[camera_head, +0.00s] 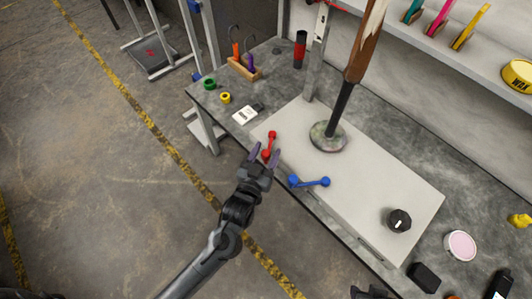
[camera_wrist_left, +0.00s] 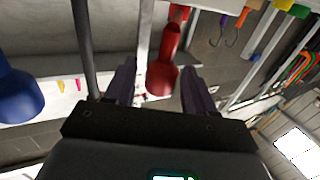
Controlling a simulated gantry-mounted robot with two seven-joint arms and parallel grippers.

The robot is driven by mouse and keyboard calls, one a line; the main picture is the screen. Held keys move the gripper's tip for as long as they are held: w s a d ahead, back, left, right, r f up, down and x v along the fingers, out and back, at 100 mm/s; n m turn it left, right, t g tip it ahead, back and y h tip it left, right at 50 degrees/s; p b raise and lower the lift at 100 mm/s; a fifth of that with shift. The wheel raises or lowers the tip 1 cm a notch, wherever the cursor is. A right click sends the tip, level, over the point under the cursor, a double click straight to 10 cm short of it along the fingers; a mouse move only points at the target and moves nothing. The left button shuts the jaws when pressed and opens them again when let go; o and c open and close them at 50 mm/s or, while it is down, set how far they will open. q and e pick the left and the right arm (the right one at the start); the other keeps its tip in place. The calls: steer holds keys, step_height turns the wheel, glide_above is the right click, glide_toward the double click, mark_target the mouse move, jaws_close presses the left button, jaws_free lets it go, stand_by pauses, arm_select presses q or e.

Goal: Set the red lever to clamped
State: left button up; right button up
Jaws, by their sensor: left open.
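The red lever (camera_head: 269,145) sits near the left end of the light grey plate (camera_head: 385,190) on the workbench. My left gripper (camera_head: 265,157) is open, with its two fingers on either side of the lever's near end in the head view. In the left wrist view the red lever (camera_wrist_left: 163,65) shows between the two fingers (camera_wrist_left: 158,88), with a gap on each side. I cannot tell whether a finger touches it. No clamped marking is readable.
A blue lever (camera_head: 309,182) lies just right of my gripper on the plate's front edge. A round base with a post (camera_head: 328,136) stands behind. A black knob (camera_head: 398,220) is at the plate's right end. The floor left of the bench is open.

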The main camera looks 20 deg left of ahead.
arm_select(q)
jaws_close()
arm_select(e)
steer(key=shift+a, duration=0.1)
steer(key=shift+r, duration=0.15)
